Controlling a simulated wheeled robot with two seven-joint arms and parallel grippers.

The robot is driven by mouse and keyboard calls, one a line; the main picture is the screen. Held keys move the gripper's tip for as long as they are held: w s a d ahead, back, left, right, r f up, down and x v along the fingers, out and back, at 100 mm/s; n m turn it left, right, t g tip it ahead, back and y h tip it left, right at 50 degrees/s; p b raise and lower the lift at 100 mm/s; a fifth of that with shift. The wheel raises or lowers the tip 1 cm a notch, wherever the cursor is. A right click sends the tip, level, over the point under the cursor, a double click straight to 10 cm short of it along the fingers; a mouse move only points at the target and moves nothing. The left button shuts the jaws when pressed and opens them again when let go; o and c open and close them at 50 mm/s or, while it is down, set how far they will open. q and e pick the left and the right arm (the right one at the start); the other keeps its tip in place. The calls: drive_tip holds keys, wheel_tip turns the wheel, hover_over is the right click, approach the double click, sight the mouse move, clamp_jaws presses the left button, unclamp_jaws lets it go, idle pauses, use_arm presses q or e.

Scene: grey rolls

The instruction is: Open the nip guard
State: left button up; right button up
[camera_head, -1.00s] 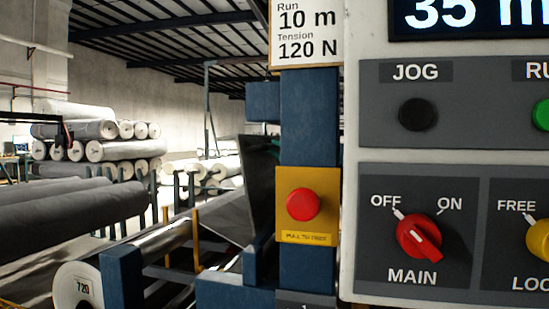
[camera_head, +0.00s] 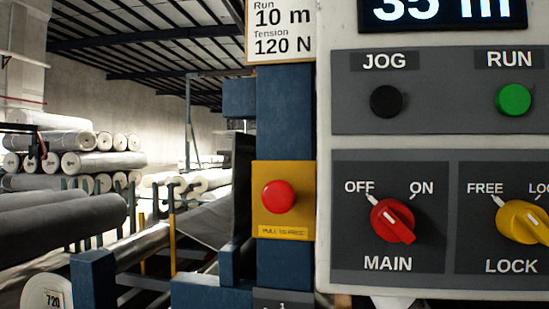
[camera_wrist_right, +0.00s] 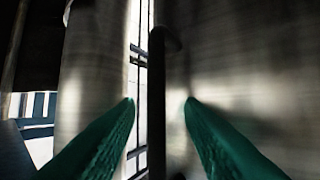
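I cannot identify the nip guard for certain. A dark upright panel (camera_head: 243,185) stands just left of the blue post in the head view and may be it. In the right wrist view, my right gripper (camera_wrist_right: 160,101) has its two green fingers apart. A dark upright bar (camera_wrist_right: 157,125) with a rounded top shows in the gap between them; I cannot tell whether they touch it. Large blurred grey cylinder-like surfaces (camera_wrist_right: 90,75) stand beyond. Neither gripper shows in the head view.
A control panel (camera_head: 345,130) fills the right, with a black JOG button (camera_head: 386,101), green RUN button (camera_head: 514,99), red MAIN knob (camera_head: 393,221) and yellow LOCK knob (camera_head: 522,222). A red stop button (camera_head: 279,197) is on the blue post (camera_head: 285,115). Grey rolls (camera_head: 60,220) lie left.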

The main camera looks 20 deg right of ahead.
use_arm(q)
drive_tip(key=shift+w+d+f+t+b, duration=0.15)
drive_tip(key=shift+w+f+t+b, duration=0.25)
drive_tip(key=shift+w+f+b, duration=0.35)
use_arm(e)
drive_tip(key=v, duration=1.2)
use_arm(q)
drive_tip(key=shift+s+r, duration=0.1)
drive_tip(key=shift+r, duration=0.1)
use_arm(e)
drive_tip(key=shift+r, duration=0.1)
